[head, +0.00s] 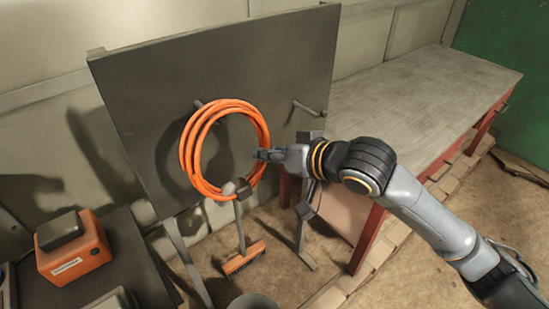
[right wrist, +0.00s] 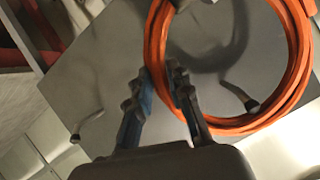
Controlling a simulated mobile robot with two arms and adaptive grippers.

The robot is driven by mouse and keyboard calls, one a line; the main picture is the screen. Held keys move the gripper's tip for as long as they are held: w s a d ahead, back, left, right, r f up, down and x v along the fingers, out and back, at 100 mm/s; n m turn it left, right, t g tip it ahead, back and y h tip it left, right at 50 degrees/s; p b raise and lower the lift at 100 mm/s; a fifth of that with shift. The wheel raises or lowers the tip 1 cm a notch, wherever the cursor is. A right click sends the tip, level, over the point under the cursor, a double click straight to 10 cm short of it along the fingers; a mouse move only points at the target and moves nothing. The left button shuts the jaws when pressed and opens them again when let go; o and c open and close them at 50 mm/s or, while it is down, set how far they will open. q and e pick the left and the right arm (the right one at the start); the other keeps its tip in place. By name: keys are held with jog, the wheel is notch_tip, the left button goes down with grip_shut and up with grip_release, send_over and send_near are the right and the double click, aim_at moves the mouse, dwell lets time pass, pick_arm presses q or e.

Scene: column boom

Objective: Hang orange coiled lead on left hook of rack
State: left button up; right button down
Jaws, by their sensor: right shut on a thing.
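The orange coiled lead (head: 188,150) is a round bundle in front of the grey rack panel (head: 290,60). My right gripper (head: 262,155) is shut on the right side of the coil. In the right wrist view, its fingers (right wrist: 163,72) meet the near strands of the coil (right wrist: 295,85). The left hook (head: 198,104) shows at the coil's upper left in the head view. In the right wrist view, this hook (right wrist: 240,96) shows through the ring's opening; I cannot tell whether the coil rests on it. The right hook (head: 308,110) is bare. My left gripper is not in view.
A workbench (head: 420,95) with red legs stands right of the rack. A broom (head: 243,257) stands below the coil. An orange case (head: 75,262) sits on a dark surface at lower left. The panel around the right hook is clear.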

aim_at(258, 144)
jog(key=shift+w+a+b, duration=0.4)
jog(key=shift+w+a, duration=0.2)
jog(key=shift+w, duration=0.2)
jog(key=shift+w+a+b, duration=0.4)
jog(key=shift+w+a, duration=0.15)
jog(key=shift+w, duration=0.25)
jog(key=shift+w+a+f+p, duration=0.3)
jog(key=shift+w+f+p, duration=0.15)
jog(key=shift+f, duration=0.2)
jog(key=shift+f, duration=0.1)
